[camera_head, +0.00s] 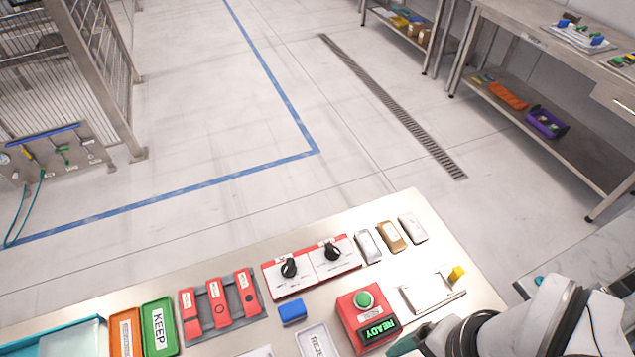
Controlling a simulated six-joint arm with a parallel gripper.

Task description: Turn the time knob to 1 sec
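Two black rotary knobs sit side by side on a white-and-red panel (311,277) on the bench: a left knob (289,268) and a right knob (332,251). Their labels are too small to read, so I cannot tell which is the time knob or what setting each points to. My arm enters at the bottom right. What seems to be part of my gripper (408,344) shows at the bottom edge, right of and nearer than the panel, apart from both knobs. Its fingertips are not clear, so its opening cannot be told.
A red box with a green button and READY display (365,317) stands between the panel and my arm. A blue block (292,311) lies before the panel. Red-handled items (216,302) and KEEP tray (159,327) are left; small packs (391,236) are right.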

